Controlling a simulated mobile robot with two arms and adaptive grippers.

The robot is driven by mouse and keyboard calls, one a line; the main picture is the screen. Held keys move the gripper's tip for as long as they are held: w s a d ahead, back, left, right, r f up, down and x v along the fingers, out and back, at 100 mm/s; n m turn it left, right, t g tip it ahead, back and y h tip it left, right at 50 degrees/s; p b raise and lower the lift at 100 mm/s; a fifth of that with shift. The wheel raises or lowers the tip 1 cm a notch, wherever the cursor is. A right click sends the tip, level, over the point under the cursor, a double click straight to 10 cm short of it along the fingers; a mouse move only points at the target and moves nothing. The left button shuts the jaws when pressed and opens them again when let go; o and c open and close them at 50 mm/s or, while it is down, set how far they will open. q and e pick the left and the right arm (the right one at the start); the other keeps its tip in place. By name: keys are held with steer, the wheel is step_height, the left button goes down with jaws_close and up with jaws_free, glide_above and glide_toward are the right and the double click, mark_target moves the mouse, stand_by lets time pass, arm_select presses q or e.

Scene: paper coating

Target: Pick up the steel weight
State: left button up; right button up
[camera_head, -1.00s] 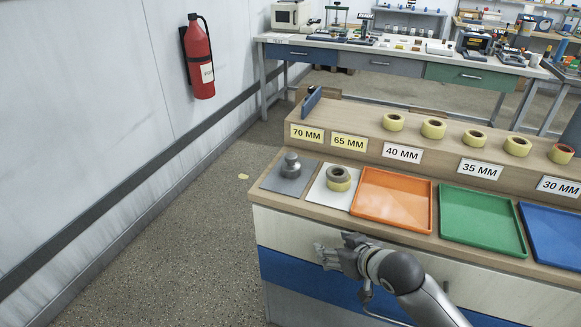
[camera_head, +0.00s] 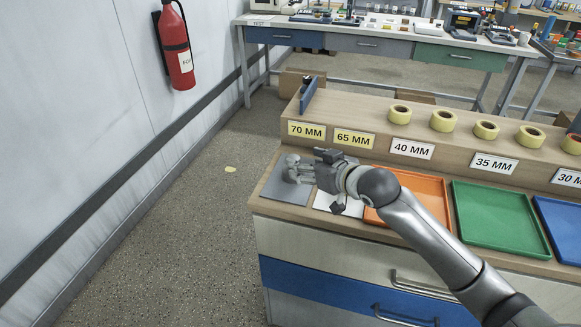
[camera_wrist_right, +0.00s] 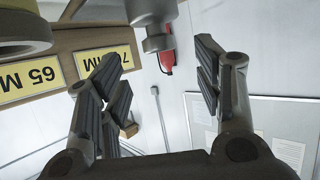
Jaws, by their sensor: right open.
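The steel weight (camera_head: 291,163) stands on the grey mat (camera_head: 284,193) at the left end of the bench, partly covered by my right gripper. My right gripper (camera_head: 303,170) is just right of the weight, fingers pointing left towards it. In the right wrist view the gripper (camera_wrist_right: 160,72) is open, with its fingers spread and nothing between the pads. The weight (camera_wrist_right: 152,18) shows at the top middle of that view, its knob level with the gap between the fingers. Whether a finger touches it I cannot tell. My left gripper is not in view.
A tape roll (camera_wrist_right: 22,32) shows at upper left in the wrist view; in the head view my arm hides it over the white mat (camera_head: 350,208). An orange tray (camera_head: 428,192) and green tray (camera_head: 490,222) lie to the right. A raised shelf with labels (camera_head: 354,139) stands behind.

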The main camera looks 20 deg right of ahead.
mark_target(293, 157)
steer(key=shift+w+a+f, duration=0.2)
steer(key=shift+w+f, duration=0.05)
steer(key=shift+w, duration=0.4)
steer(key=shift+w+a+f, duration=0.1)
steer(key=shift+w+f, duration=0.1)
steer(key=shift+w, duration=0.05)
steer(key=x, duration=0.4)
steer(key=shift+w, duration=0.15)
steer(key=shift+w+f, duration=0.25)
steer(key=shift+w, duration=0.2)
steer(key=shift+c, duration=1.4)
arm_select(q)
steer(key=shift+s+d+r, duration=0.1)
steer(key=shift+s+r, duration=0.1)
steer(key=shift+s, duration=0.35)
arm_select(e)
steer(key=shift+s, duration=0.1)
jaws_close()
steer(key=shift+r, duration=0.15)
